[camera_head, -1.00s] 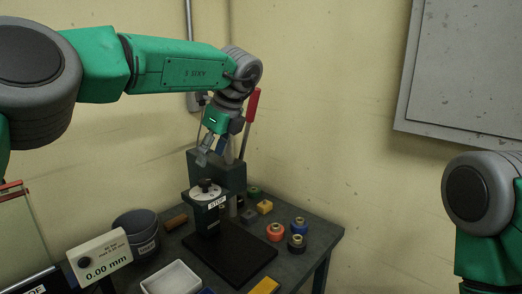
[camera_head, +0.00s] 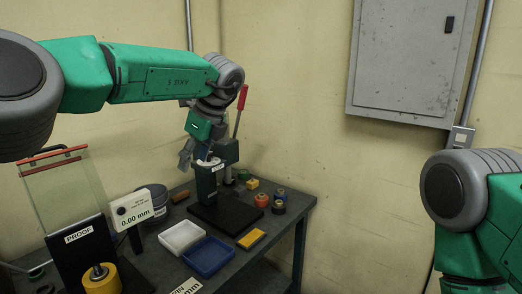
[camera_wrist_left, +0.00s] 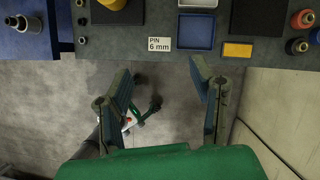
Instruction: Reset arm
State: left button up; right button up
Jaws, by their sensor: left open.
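My left arm reaches across the upper left of the head view, and its gripper (camera_head: 187,152) hangs beside the dark press-like fixture (camera_head: 206,185) at the back of the bench. In the left wrist view the two fingers of this gripper (camera_wrist_left: 160,68) are spread wide with nothing between them. Grey floor shows behind them, with the bench edge beyond the tips. My right arm shows only as a grey and green joint at the right of the head view. Its gripper is out of view.
On the bench (camera_head: 222,275) are a white tray (camera_head: 181,237), a blue tray (camera_head: 208,257), a yellow block (camera_head: 251,239), several coloured rollers, a gauge reading 0.00 mm (camera_head: 131,208), a PROOF stand (camera_head: 80,238) and a yellow cylinder (camera_head: 101,279). A red lever (camera_head: 240,108) stands behind.

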pick_arm(q)
jog(key=s+a+f+m+t+y, duration=0.1)
jog(key=s+a+f+m+t, duration=0.15)
jog(key=f+m, duration=0.65)
jog(key=s+a+f+m+t, duration=0.1)
jog(key=a+f+m+t, duration=0.2)
jog(key=f+m, duration=0.6)
jog(key=s+a+f+m+t+y, duration=0.1)
jog(key=a+f+m+t, duration=0.1)
jog(key=f+m, duration=0.75)
jog(key=s+a+f+m+g+h, duration=0.1)
jog(key=s+f+m+g+h, duration=0.1)
jog(key=s+f+m, duration=0.65)
jog(key=s+a+f+m+g+h, duration=0.1)
jog(key=s+f+m+h, duration=0.35)
jog(key=s, duration=0.75)
jog(key=s+a+m+g, duration=0.3)
jog(key=s+m+g, duration=0.45)
jog(key=s, duration=1.35)
notch_tip(320, 180, down, 13)
jog(key=w+m+t+b, duration=0.1)
jog(key=b, duration=1.1)
jog(key=shift+m+t, duration=0.3)
jog(key=shift+t, duration=0.1)
pick_arm(e)
notch_tip(320, 180, down, 12)
jog(key=shift+w, duration=0.35)
